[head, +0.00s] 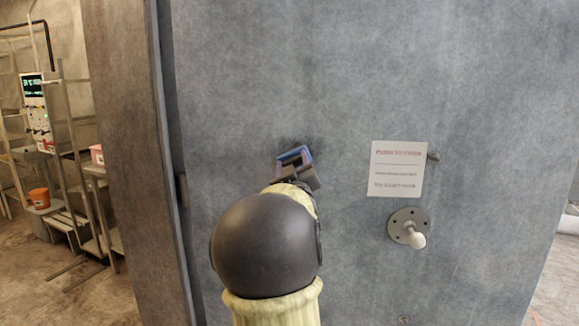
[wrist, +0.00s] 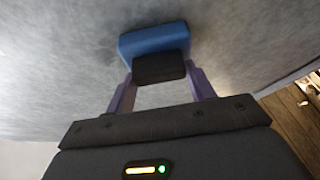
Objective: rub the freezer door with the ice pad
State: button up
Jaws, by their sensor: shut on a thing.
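The freezer door (head: 340,80) is a large, mottled grey-blue panel that fills most of the head view; its surface also fills the upper part of the wrist view (wrist: 60,60). The ice pad (wrist: 152,41) is a blue block with a dark part on the near side, also seen small in the head view (head: 293,156). My gripper (wrist: 160,82) is shut on the pad, its purple fingers on either side. The pad is at the door's surface; I cannot tell for sure whether it touches. My arm hides the door below it in the head view.
A paper sign (head: 397,168) is on the door to the right of my gripper. Below it is a round plate with a pale knob (head: 412,232). At left, past the door frame (head: 125,150), stand metal shelves (head: 75,165) and an orange bucket (head: 39,198).

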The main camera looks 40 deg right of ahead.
jog(key=shift+s+d+b, duration=0.8)
jog(key=shift+s+d, duration=0.25)
jog(key=shift+s, duration=0.2)
jog(key=shift+s+d+b, duration=0.7)
jog(key=shift+s+d, duration=0.35)
jog(key=shift+s, duration=0.25)
jog(key=shift+s+d+b, duration=0.4)
jog(key=shift+s+d, duration=0.75)
jog(key=shift+s, duration=0.05)
